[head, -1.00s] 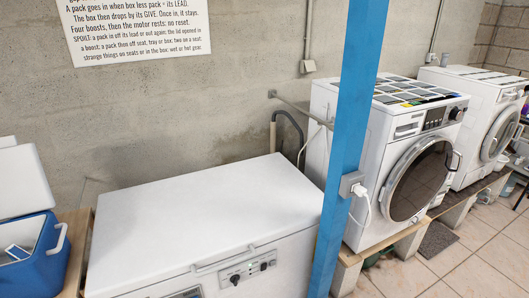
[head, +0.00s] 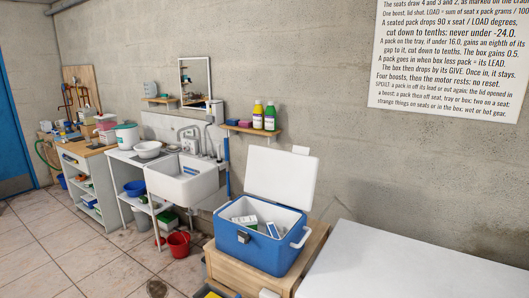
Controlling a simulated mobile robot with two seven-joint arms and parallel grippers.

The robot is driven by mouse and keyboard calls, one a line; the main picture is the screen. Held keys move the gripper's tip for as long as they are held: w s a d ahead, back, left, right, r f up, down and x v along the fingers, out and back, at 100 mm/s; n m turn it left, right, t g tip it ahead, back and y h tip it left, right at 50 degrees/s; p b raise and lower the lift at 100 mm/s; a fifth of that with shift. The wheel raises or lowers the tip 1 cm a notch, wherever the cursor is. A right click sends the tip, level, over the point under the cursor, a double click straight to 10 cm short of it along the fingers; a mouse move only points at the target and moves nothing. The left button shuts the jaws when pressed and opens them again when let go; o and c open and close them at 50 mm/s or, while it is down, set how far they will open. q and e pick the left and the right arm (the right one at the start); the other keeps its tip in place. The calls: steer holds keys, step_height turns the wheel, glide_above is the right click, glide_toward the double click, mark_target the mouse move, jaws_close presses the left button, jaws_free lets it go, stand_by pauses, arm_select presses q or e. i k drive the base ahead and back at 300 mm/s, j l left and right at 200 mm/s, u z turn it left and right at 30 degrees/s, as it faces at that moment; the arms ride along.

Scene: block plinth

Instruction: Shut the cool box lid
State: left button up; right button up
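The blue cool box (head: 262,249) stands on a wooden stand left of the white chest freezer. Its white lid (head: 281,178) is open and stands up at the back, near the wall. Several white and pale blue packs (head: 256,222) lie inside the open box. A white handle (head: 301,238) is on its right side and a dark latch (head: 243,237) is on its front. Neither of my grippers shows in the head view.
The white chest freezer (head: 404,267) is close on the right. A sink (head: 183,179), a red bucket (head: 179,244) and a shelf with bottles (head: 257,129) are to the left and behind. A printed notice (head: 449,57) hangs on the wall. Tiled floor (head: 65,250) is open at the left.

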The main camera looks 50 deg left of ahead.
mark_target(289, 179)
steer(key=u, duration=0.4)
steer(key=i+j+u, duration=0.1)
steer(key=u, duration=0.3)
steer(key=i+u, duration=0.1)
steer(key=u, duration=0.65)
steer(key=i+u, duration=0.1)
steer(key=i+l, duration=0.05)
steer(key=i, duration=0.05)
